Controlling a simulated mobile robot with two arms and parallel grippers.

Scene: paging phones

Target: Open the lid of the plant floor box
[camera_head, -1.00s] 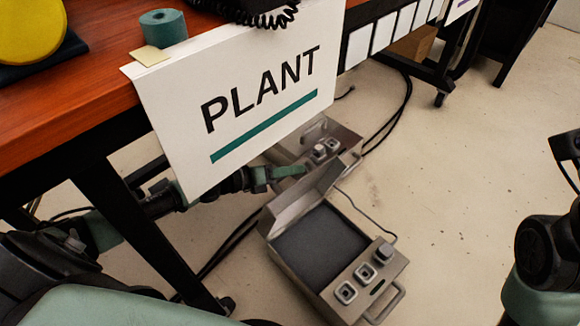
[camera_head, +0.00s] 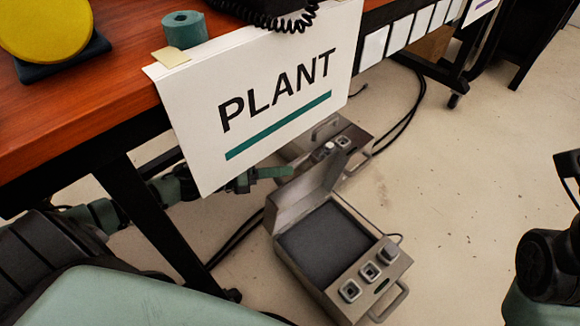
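The plant floor box (camera_head: 395,272), a grey metal case, stands on the floor below the white PLANT sign (camera_head: 205,90). Its lid (camera_head: 308,183) is raised along the far left side, showing a dark padded interior (camera_head: 325,243). A front panel carries square buttons and a handle. My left gripper (camera_head: 272,173) reaches out from behind the sign, just left of the raised lid, with a small gap seeming to show between them. Its fingers are too small and partly hidden to tell their opening. My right gripper (camera_head: 568,172) is at the right edge, partly cut off, away from the box.
A second grey box (camera_head: 352,133) stands on the floor behind the first, partly hidden by the sign. The wooden desk (camera_head: 90,90) and its black leg (camera_head: 150,220) are on the left. Black cables (camera_head: 408,115) run over the floor. The floor right of the boxes is clear.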

